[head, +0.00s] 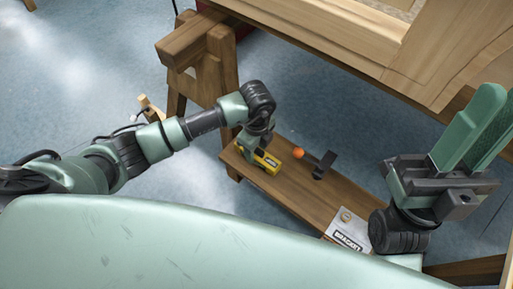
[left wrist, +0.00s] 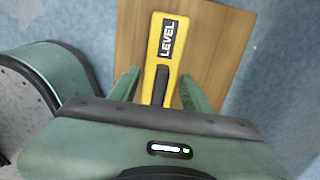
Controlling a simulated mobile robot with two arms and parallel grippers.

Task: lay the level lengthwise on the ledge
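The yellow level (head: 268,163) is at the left end of a low wooden ledge (head: 315,200) in the head view. The left wrist view shows it with its black label reading LEVEL (left wrist: 167,40), over brown wood. My left gripper (left wrist: 158,88) is open, with one green finger on each side of the level and narrow gaps between. In the head view, my left gripper (head: 255,145) hides the level's far part. I cannot tell whether the level touches the wood along its whole length. My right gripper (head: 475,135) is raised at the right, open and empty.
An orange ball (head: 298,153) and a black bracket (head: 322,165) are on the ledge just right of the level. A white labelled sheet (head: 349,230) lies farther along. A wooden trestle (head: 207,75) and a large wooden frame (head: 340,35) stand above and behind.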

